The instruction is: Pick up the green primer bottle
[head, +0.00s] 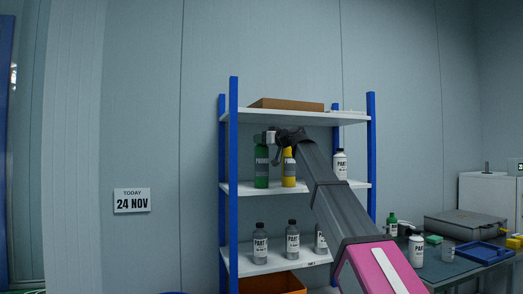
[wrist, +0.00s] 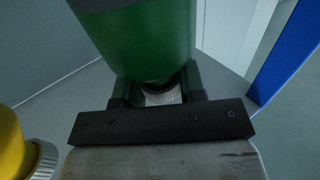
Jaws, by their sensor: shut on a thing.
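The label text is partly out of view. A second, smaller green bottle (head: 392,225) stands on the workbench at the right.
A yellow bottle (head: 289,172) stands close to the right of the green one, also in the wrist view (wrist: 10,145). The blue upright (head: 234,215) is close on the left. The upper shelf (head: 285,117) with a cardboard box (head: 285,104) is just above. A white bottle (head: 340,164) stands further right.

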